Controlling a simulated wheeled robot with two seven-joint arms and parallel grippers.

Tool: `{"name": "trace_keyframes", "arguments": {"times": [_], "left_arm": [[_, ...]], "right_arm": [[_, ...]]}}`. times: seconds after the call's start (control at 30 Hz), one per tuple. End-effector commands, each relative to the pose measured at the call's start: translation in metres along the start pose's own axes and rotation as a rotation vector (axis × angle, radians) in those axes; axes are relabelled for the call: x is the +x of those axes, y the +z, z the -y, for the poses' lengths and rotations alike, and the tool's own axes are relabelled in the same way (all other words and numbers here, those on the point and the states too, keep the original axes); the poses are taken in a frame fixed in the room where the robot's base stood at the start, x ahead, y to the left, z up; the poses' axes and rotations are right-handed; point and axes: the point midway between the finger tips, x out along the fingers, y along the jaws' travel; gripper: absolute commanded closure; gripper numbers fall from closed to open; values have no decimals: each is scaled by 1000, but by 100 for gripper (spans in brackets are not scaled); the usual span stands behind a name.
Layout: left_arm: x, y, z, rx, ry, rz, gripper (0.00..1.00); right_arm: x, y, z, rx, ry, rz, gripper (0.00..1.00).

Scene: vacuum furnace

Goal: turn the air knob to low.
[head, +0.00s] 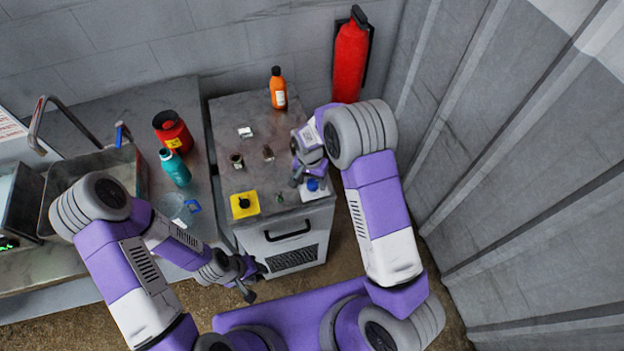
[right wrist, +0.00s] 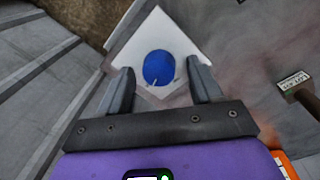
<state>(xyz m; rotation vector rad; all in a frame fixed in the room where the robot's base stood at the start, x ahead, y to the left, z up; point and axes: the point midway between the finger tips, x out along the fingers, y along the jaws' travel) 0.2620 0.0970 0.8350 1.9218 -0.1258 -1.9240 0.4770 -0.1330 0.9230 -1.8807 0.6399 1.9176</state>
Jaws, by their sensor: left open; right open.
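A round blue knob (head: 312,185) sits on a white square plate (head: 319,194) at the front right corner of the furnace top. In the right wrist view the blue knob (right wrist: 158,66) has a small pale mark near its lower edge; I cannot read any label. My right gripper (head: 306,182) is open above the knob. In the right wrist view its fingers (right wrist: 159,72) stand on either side of the knob, apart from it in the picture; their height over it is hard to tell. My left gripper (head: 254,280) is open and empty, low in front of the furnace.
A yellow plate with a black knob (head: 244,203) is at the front left of the furnace top. A small green knob (head: 280,198) lies between the plates. An orange bottle (head: 278,88) stands at the back. A red extinguisher (head: 350,60) hangs on the wall. A teal bottle (head: 175,167) stands left.

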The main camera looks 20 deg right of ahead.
Motion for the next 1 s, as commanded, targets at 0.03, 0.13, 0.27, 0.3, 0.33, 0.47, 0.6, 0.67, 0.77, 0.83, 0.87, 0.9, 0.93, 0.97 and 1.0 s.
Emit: {"name": "trace_keyframes", "arguments": {"times": [0.03, 0.13, 0.27, 0.3, 0.33, 0.47, 0.6, 0.67, 0.77, 0.83, 0.87, 0.9, 0.93, 0.97, 1.0], "left_arm": [[0, 0, 0, 0, 0, 0, 57], [0, 0, 0, 0, 0, 0, 57], [0, 0, 0, 0, 0, 0, 57], [0, 0, 0, 0, 0, 0, 57], [0, 0, 0, 0, 0, 0, 57], [0, 0, 0, 0, 0, 0, 57], [0, 0, 0, 0, 0, 0, 57], [0, 0, 0, 0, 0, 0, 57], [0, 0, 0, 0, 0, 0, 57], [0, 0, 0, 0, 0, 0, 57], [0, 0, 0, 0, 0, 0, 57], [1, 0, 0, 0, 0, 0, 57], [1, 0, 0, 0, 0, 0, 57], [2, 0, 1, 0, 0, 0, 57], [2, 0, 1, 0, 0, 0, 57]], "right_arm": [[2, 0, 0, 0, 0, 0, 35], [4, 0, 0, 0, -1, 0, 35], [4, 0, 0, 0, -1, -1, 35], [4, 0, 0, 0, -1, -1, 35], [4, 0, 0, 0, -1, -1, 38], [4, 0, 0, 0, -1, -1, 58], [4, 0, 0, 0, -1, -1, 80], [4, 0, 0, 0, -1, -1, 89], [4, 0, 0, -1, -1, -1, 91], [4, 0, 0, -6, -1, -1, 91], [4, 0, 0, -10, -1, -1, 91], [4, 0, 0, -16, -1, -1, 91], [4, 0, 0, -23, -1, -2, 91], [4, 0, 0, -32, -1, -2, 91], [4, 0, 0, -47, 0, -3, 91]]}}
